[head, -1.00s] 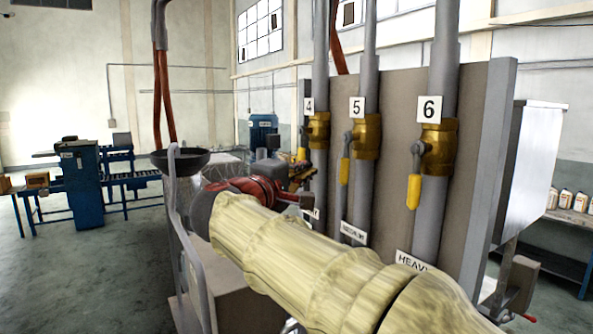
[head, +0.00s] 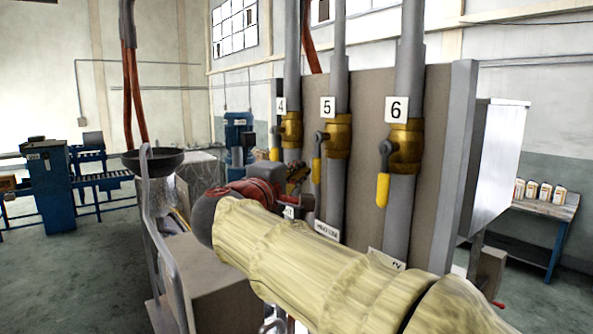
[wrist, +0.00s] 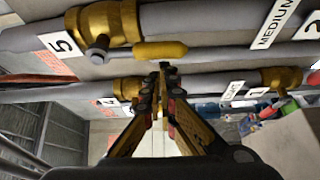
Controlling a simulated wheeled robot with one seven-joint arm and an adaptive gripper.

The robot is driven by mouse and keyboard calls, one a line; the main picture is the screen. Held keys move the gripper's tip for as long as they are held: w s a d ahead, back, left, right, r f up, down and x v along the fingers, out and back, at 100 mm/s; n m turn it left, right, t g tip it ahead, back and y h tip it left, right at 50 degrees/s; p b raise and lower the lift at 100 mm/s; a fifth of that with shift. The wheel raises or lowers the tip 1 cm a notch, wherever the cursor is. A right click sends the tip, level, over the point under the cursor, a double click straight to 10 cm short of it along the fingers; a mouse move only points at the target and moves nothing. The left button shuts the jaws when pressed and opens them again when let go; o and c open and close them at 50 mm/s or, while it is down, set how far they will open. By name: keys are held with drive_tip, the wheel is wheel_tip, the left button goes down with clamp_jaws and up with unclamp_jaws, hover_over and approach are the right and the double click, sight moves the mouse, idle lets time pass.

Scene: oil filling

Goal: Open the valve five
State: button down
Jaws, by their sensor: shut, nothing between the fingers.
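Valve five (head: 337,137) is a brass valve on the middle grey pipe under the "5" sign. Its yellow handle (head: 317,171) hangs straight down along the pipe's left side. In the wrist view the brass body (wrist: 112,24) and the yellow handle (wrist: 160,50) lie across the top of the picture. My gripper (wrist: 163,68) is shut and empty, its fingertips just below the handle in that picture. Whether they touch it I cannot tell. In the head view my arm hides most of the gripper.
Valve six (head: 404,147) with its yellow handle stands to the right, and valve four (head: 291,130) to the left. A black funnel (head: 153,162) and a curved grey rail stand left of my arm. A shelf with bottles (head: 540,203) is at far right.

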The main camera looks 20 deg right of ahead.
drive_tip(key=shift+s+d+f+b, duration=0.2)
drive_tip(key=shift+s+b, duration=0.35)
drive_tip(key=shift+b, duration=0.55)
drive_tip(key=shift+r, duration=0.15)
